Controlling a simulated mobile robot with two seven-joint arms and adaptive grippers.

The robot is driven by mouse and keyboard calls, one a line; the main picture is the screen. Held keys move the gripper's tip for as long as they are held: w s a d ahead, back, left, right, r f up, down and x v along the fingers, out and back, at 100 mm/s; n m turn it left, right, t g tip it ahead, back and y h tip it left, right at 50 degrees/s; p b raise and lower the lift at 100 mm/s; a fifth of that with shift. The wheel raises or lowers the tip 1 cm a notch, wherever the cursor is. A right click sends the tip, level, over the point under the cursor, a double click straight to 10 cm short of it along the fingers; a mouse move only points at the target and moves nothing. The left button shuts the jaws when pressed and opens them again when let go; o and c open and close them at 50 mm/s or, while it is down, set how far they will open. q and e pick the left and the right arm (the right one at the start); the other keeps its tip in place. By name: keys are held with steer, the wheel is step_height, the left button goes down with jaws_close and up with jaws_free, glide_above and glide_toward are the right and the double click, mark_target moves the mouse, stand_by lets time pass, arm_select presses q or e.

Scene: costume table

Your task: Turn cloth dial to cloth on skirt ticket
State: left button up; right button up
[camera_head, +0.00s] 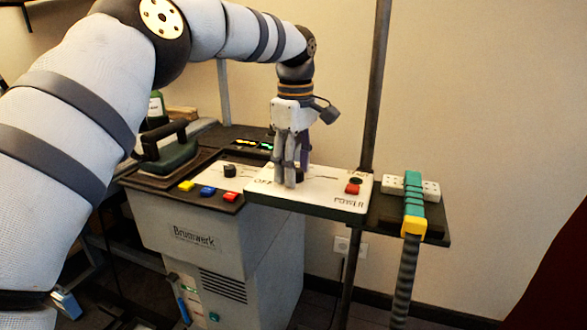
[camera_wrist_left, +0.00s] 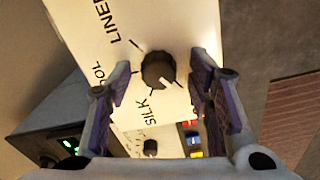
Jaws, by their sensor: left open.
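The cloth dial (camera_wrist_left: 158,70) is a round black knob on a white panel (camera_head: 330,200). In the left wrist view its pale pointer mark faces the lower right. The words LINEN and SILK and a partly hidden word ending in OOL are printed around it with short tick lines. My left gripper (camera_head: 288,178) points down over the panel, open. In the wrist view its two purple-grey fingers stand on either side of the dial, with gaps showing. In the head view the fingers partly cover the dial. I cannot make out a skirt ticket. My right gripper is not in view.
A red button (camera_head: 352,188) marked POWER is on the same panel. Another black knob (camera_head: 229,170) and yellow, blue and red buttons (camera_head: 208,190) sit to the left. An iron (camera_head: 168,148) stands behind them. A teal-and-yellow handle (camera_head: 413,205) and a dark upright post (camera_head: 377,90) are right.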

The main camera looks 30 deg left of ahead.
arm_select(q)
steer(key=shift+r, duration=0.15)
steer(key=shift+w, duration=0.1)
steer(key=shift+c, duration=0.8)
jaws_close()
